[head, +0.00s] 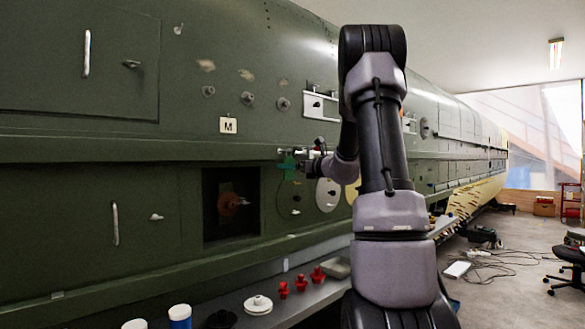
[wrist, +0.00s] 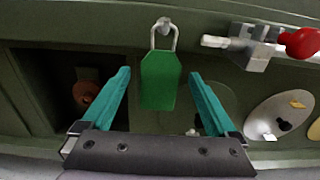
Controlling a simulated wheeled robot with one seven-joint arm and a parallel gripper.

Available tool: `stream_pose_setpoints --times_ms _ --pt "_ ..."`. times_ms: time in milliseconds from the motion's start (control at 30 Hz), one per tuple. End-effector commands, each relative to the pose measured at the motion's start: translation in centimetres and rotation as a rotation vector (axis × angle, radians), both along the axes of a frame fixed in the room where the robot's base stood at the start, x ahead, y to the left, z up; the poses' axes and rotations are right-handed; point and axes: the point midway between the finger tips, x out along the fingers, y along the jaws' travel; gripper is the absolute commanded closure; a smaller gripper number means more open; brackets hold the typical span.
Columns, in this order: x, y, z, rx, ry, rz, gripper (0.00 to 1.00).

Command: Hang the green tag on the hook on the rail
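The green tag (wrist: 160,82) hangs upright by its pale wire loop in the wrist view. The loop's top meets a small grey hook (wrist: 163,24) on the green rail; I cannot tell how far it is seated. My gripper (wrist: 160,73) is open, its teal fingers apart on either side of the tag, with visible gaps. In the head view my gripper (head: 290,164) is at the fuselage side, where tag and fingers merge into one small green shape.
A metal clamp with a red ball handle (wrist: 301,42) sits right of the hook. A dark square opening (head: 231,203) lies left of my gripper. Below, a grey ledge carries red knobbed parts (head: 301,283), a white disc (head: 258,305) and a blue cup (head: 180,317).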

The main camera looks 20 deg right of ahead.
Motion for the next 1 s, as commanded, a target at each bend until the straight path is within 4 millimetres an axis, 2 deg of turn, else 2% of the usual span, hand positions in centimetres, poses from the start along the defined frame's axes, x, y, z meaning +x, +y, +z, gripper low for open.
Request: stream_pose_setpoints --times_ms 233,333,733,900,1000 --pt "-0.1 -0.1 0.0 0.000 0.000 0.000 0.07" --pt "-0.9 -0.4 0.0 0.000 0.001 -0.002 0.07" --pt "-8.0 -2.9 0.0 0.001 0.000 -0.002 0.07" --pt "-9.7 -3.5 0.0 0.001 0.000 -0.001 0.07" --pt "-10.1 -3.7 0.0 0.000 0.000 -0.001 0.07"
